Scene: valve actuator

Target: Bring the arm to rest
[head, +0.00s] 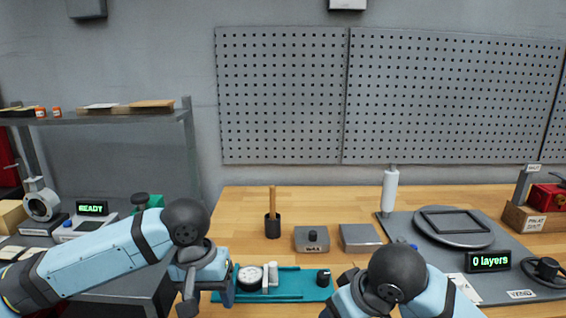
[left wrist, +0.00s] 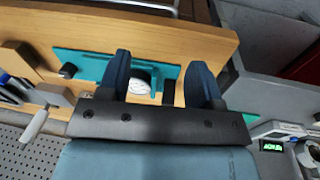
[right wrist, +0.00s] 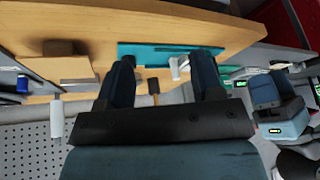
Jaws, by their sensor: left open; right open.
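My left arm comes in from the left in the head view, bent over the left end of the bench. My left gripper (head: 205,290) points down beside the left end of the teal fixture (head: 303,284). In the left wrist view its two blue fingers (left wrist: 160,80) are apart with nothing between them; the white round part (left wrist: 139,78) of the fixture shows beyond. My right arm (head: 395,278) is at the lower middle right of the head view, its gripper hidden there. In the right wrist view the right gripper (right wrist: 166,82) is open and empty.
The wooden bench (head: 240,208) carries a black holder with a wooden handle (head: 272,214), two grey blocks (head: 312,239) and a grey mat with a round plate (head: 454,228). A display (head: 488,261) reads "0 layers". At left are a shelf (head: 95,117) and a "READY" display (head: 91,208).

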